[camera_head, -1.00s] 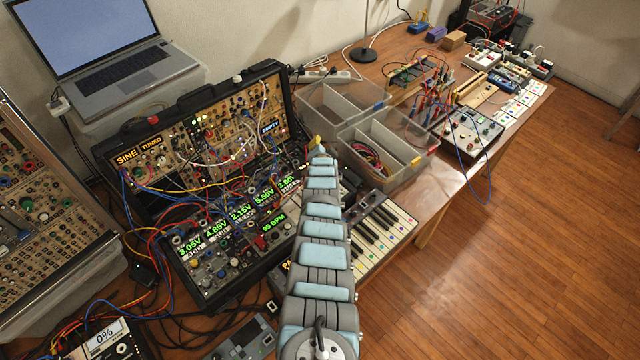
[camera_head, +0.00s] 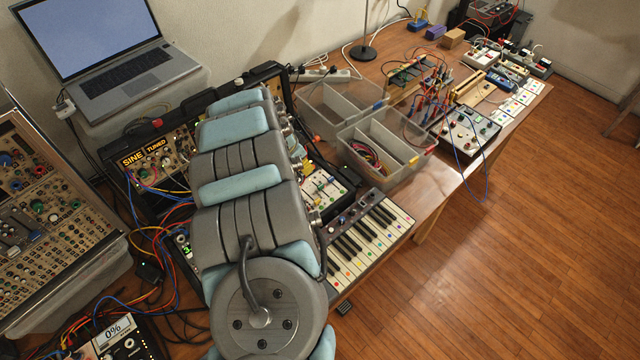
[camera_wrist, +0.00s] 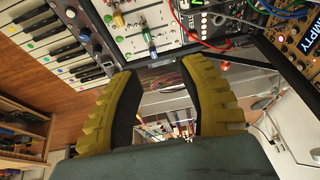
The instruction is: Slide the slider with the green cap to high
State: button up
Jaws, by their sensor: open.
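My gripper (camera_wrist: 158,68) shows in the wrist view as two yellow ribbed fingers with dark pads. They are apart, with nothing between them. Beyond the fingertips is a pale panel (camera_wrist: 165,22) with small upright coloured parts. One has a yellow-green top (camera_wrist: 118,19) and another is blue-green (camera_wrist: 152,48); I cannot tell whether either is a slider. In the head view my arm covers much of the synth case (camera_head: 270,72) and hides my gripper. I cannot clearly pick out a slider with a green cap in either view.
A small keyboard (camera_head: 365,240) lies right of my arm. Clear divided bins (camera_head: 392,150) stand behind it. Another synth panel (camera_head: 45,200) leans at the left, with a box reading 0% (camera_head: 115,332) below it. Loose cables (camera_head: 165,235) cross the table left of my arm.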

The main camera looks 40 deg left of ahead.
jog(key=d+r, duration=0.1)
jog(key=b, duration=0.3)
send_near(320, 186)
jog(key=shift+h, duration=0.3)
jog(key=shift+a+x, duration=0.15)
jog(key=shift+x, duration=0.9)
jog(key=shift+a+x, duration=0.15)
jog(key=shift+x, duration=0.9)
jog(key=shift+b+x, duration=0.65)
jog(key=shift+x, duration=0.75)
jog(key=shift+w+f+b, duration=0.1)
jog(key=shift+f+b, duration=0.4)
jog(key=shift+f, duration=0.05)
jog(key=shift+b+x, duration=0.85)
jog(key=shift+b, duration=0.2)
jog(key=shift+w, duration=0.15)
